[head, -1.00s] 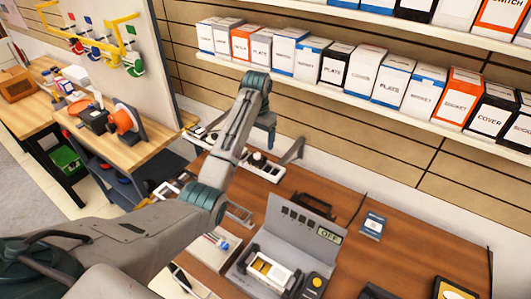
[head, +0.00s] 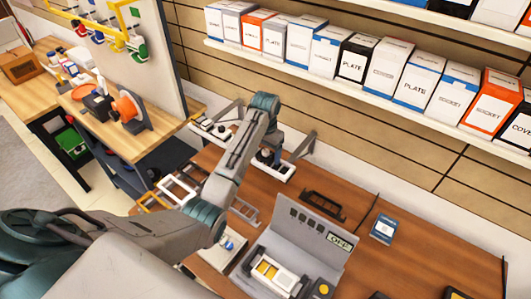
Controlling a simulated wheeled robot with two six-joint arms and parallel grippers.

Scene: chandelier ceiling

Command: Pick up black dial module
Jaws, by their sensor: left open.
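A white holder strip (head: 284,171) stands at the back of the brown table, with small dark modules on it. A black round-topped piece (head: 265,156), which looks like the dial module, sits on this strip. My left arm reaches in from the left, and its open gripper (head: 275,152) points down at the strip, right beside or over the black piece. The fingertips are small and partly hidden, so I cannot tell whether they touch it. My right gripper is out of view.
A grey test station (head: 310,232) with a display reading OFF stands in front, holding a white and yellow module (head: 268,272). A blue card (head: 383,229) lies to its right. A shelf of boxes (head: 385,66) runs above.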

